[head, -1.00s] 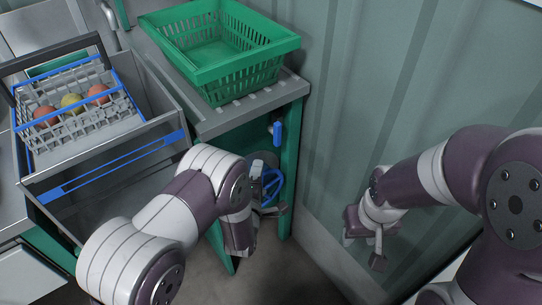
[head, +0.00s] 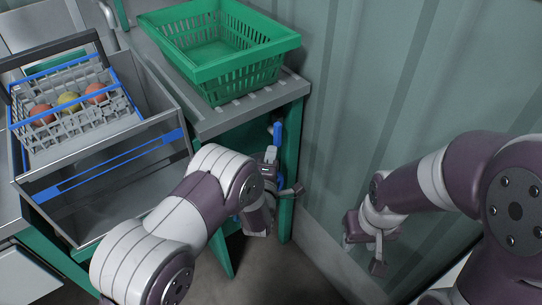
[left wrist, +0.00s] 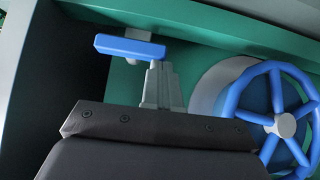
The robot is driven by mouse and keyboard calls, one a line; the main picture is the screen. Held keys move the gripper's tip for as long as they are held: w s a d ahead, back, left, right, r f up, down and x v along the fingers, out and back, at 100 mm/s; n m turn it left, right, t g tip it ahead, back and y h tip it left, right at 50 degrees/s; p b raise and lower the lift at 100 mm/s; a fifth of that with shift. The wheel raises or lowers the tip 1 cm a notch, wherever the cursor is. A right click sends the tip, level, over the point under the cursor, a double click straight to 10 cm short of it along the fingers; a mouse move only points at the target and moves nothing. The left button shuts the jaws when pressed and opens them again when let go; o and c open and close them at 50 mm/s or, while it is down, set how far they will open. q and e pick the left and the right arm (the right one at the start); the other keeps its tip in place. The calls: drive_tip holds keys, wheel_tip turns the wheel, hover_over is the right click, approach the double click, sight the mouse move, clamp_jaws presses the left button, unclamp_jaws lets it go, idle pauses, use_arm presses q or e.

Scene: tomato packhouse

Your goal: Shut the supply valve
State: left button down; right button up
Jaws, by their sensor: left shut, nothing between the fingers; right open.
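A blue lever handle (head: 277,132) sits under the bench at its right end; it also shows in the left wrist view (left wrist: 130,47), lying crosswise on a pale stem. A blue handwheel (left wrist: 280,115) on a round pale base is to its right in the left wrist view; in the head view my left arm mostly hides it. Which one is the supply valve is not marked. My left gripper (head: 271,153) is shut and empty, its fingertips (left wrist: 158,68) at the lever's near edge; I cannot tell if they touch. My right gripper (head: 363,252) is open and empty near the wall.
A green basket (head: 236,81) stands empty on the grey bench (head: 215,122). At left a grey bin (head: 105,195) carries a wire basket (head: 88,133) with several tomatoes. A green bench leg (head: 289,165) and the ribbed wall (head: 345,110) stand close right of my left gripper.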

use_arm(q)
drive_tip(key=shift+w+d+f+n+t+y+b, duration=0.25)
drive_tip(key=shift+w+d+n+t+y+b, duration=0.45)
drive_tip(key=shift+n+t+y+b, duration=2.6)
drive_tip(key=shift+w+d+f+n+g+h+b, duration=0.2)
drive_tip(key=shift+w+d+n+g+h+b, duration=0.9)
drive_tip(key=shift+b, duration=5.15)
drive_tip(key=shift+s+d+f+n+t+y+b, duration=0.1)
drive_tip(key=shift+d+f+n+t+y+b, duration=0.35)
drive_tip(key=shift+n+t+y+b, duration=2.25)
drive_tip(key=g+h+b, duration=0.1)
drive_tip(key=b, duration=0.1)
drive_tip(key=g+h+b, duration=0.1)
drive_tip(key=b, duration=0.1)
drive_tip(key=shift+d+r, duration=0.2)
drive_tip(key=shift+r, duration=0.05)
